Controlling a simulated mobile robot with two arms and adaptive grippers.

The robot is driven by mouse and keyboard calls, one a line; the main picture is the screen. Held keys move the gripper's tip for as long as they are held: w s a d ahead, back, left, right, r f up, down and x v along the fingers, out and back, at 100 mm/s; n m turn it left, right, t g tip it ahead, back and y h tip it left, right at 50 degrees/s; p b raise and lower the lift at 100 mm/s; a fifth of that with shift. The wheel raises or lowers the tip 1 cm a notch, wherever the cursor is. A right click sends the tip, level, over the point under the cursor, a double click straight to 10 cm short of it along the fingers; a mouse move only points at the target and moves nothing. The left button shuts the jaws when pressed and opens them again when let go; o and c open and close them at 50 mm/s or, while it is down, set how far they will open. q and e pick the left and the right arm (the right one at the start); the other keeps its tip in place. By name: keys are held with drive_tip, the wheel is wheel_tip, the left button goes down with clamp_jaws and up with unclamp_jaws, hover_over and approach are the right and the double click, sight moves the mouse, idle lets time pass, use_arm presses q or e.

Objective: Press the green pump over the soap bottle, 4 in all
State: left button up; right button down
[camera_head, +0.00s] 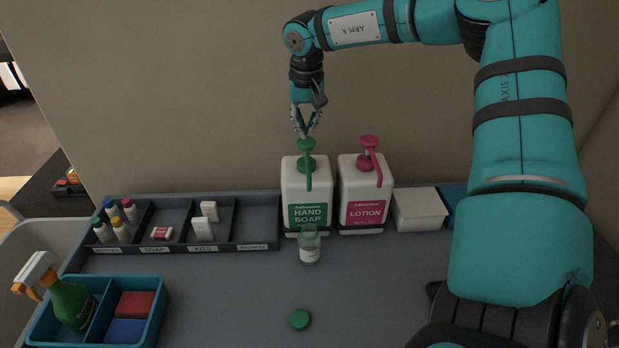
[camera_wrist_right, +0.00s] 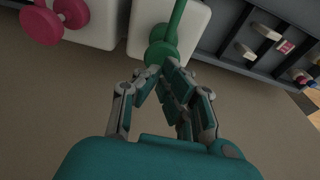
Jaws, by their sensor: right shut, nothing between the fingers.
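The white hand soap bottle (camera_head: 306,190) stands upright on the counter with a green pump (camera_head: 306,147) on top. The pump also shows in the right wrist view (camera_wrist_right: 163,50), with its spout pointing away. My right gripper (camera_head: 305,134) is shut and empty, its fingertips right at the top of the green pump head; whether they touch cannot be told for certain. It also shows in the right wrist view (camera_wrist_right: 168,68). A small clear bottle (camera_head: 309,246) with a pale label stands in front of the soap bottle, under the spout. My left gripper is not in view.
A lotion bottle (camera_head: 364,198) with a pink pump (camera_head: 369,145) stands just right of the soap. A divided tray (camera_head: 262,241) with small items lies left. A green cap (camera_head: 299,319) lies in front. A teal caddy (camera_head: 159,310) holds a spray bottle. A white box (camera_head: 419,212) stands right.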

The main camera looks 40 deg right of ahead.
sight(306, 141)
drive_tip(key=shift+f, duration=0.2)
drive_tip(key=shift+f+b, duration=1.75)
drive_tip(key=shift+f, duration=0.25)
drive_tip(key=shift+r, duration=0.1)
drive_tip(key=shift+s+r, duration=0.1)
drive_tip(key=shift+r, duration=0.05)
drive_tip(key=shift+r+p, duration=1.3)
drive_tip(key=shift+r, duration=0.65)
drive_tip(key=shift+f, duration=0.1)
